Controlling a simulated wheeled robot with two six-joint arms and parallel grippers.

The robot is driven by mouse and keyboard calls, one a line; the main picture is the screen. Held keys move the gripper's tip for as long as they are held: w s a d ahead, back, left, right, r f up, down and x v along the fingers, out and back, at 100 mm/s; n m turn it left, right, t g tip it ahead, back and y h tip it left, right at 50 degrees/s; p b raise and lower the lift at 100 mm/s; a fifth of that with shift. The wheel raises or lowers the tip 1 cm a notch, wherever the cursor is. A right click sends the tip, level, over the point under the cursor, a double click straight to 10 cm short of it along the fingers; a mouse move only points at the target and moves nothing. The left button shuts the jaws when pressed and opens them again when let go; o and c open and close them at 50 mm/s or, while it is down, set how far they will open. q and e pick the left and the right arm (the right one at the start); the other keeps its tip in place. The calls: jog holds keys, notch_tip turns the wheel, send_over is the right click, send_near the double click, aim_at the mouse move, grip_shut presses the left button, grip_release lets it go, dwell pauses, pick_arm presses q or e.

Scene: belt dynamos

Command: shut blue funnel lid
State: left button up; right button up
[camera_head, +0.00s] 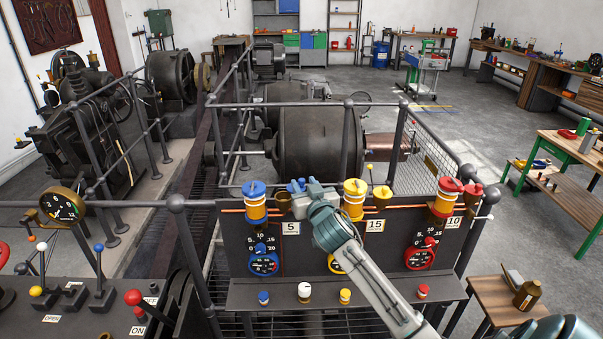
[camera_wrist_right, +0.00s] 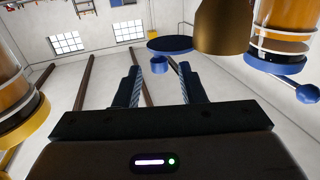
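The brass blue funnel (camera_head: 283,203) stands on top of the panel, just right of the blue-topped oil cup (camera_head: 254,205). In the right wrist view, the funnel (camera_wrist_right: 222,25) is at the top, to the right of the blue lid (camera_wrist_right: 183,45). The lid is a flat disc standing off to the funnel's side, so the funnel looks open. A small blue knob (camera_wrist_right: 160,65) shows by the lid. My right gripper (camera_wrist_right: 158,70) is open, its fingers apart on either side of the knob in the picture; contact cannot be told. My left gripper is not in view.
The yellow oil cup (camera_head: 354,200) and yellow funnel (camera_head: 382,196) stand right of my right gripper. The red oil cup (camera_head: 445,197) is farther right. Below are gauges and coloured knobs on the panel (camera_head: 290,285). A railing (camera_head: 255,104) runs behind.

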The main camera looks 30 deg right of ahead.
aim_at(303, 182)
jog(key=shift+p+x, duration=0.45)
jog(key=shift+x, duration=1.05)
grip_shut()
jog(key=shift+s+a+f+m+h+b, duration=0.1)
jog(key=shift+f+m+h+b, duration=0.2)
jog(key=shift+b, duration=0.45)
jog(key=m+g+h+b, duration=0.2)
jog(key=h+b, duration=0.1)
jog(key=b, duration=0.1)
jog(key=s+a+m+g+h+b, duration=0.1)
jog(key=m+g+h+b, duration=0.1)
jog(key=h+b, duration=0.1)
jog(key=a+m+g+h+b, duration=0.1)
jog(key=m+g+h+b, duration=0.1)
jog(key=b, duration=0.4)
jog(key=shift+s+a+m+g+h, duration=0.3)
jog(key=shift+s+m+h, duration=0.1)
jog(key=shift+m, duration=0.1)
jog(key=shift+a+r+m+g+h+b, duration=0.2)
jog(key=shift+m+g+h+b, duration=0.4)
jog(key=shift+g+b, duration=0.35)
jog(key=shift+s, duration=0.1)
